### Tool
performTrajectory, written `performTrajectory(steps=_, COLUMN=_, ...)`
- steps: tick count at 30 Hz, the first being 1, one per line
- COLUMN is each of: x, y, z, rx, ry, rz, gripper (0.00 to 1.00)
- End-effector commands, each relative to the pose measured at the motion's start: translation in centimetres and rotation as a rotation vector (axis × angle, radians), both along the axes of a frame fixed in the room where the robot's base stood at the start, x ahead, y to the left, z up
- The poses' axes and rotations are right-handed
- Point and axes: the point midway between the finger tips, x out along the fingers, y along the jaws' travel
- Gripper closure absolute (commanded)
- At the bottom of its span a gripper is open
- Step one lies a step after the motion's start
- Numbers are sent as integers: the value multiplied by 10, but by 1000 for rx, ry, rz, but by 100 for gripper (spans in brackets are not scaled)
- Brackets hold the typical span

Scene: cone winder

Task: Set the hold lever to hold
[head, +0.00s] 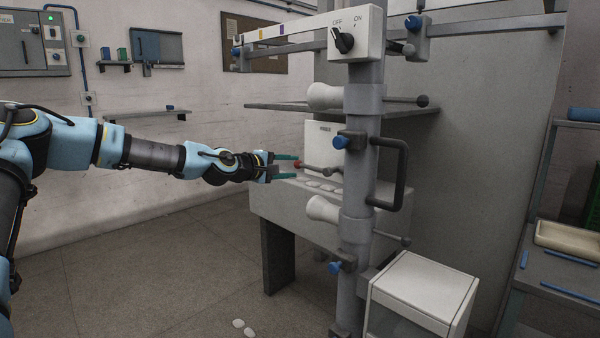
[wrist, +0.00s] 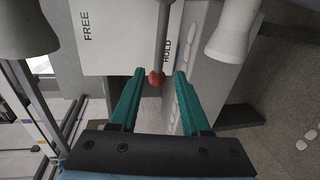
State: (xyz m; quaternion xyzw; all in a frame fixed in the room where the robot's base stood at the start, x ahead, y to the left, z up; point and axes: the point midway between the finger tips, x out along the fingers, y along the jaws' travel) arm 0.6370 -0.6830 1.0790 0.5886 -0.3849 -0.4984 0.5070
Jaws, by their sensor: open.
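The hold lever (head: 318,169) is a grey rod with a red knob, at the white box (head: 322,145) on the machine. In the wrist view the red knob (wrist: 156,78) lies between the tips of my gripper's teal fingers, apart from both. The lever's rod (wrist: 162,38) runs along the white plate (wrist: 105,35), which reads FREE and HOLD; the rod lies by the HOLD word. My gripper (head: 286,166) is open, with the knob at its fingertips in the head view. It holds nothing.
A grey post (head: 362,190) with a black handle (head: 400,175) stands right of the lever. White cones (head: 322,209) sit near it, one above and one below the lever. A grey bench (head: 275,207) lies under it. Open floor is at left.

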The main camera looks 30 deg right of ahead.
Motion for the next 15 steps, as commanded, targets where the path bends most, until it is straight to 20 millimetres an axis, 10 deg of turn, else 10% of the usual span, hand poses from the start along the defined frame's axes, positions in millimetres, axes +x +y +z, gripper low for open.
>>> performTrajectory(steps=15, x=-10, y=46, z=9, rx=0, ry=1, rz=-1, gripper=53)
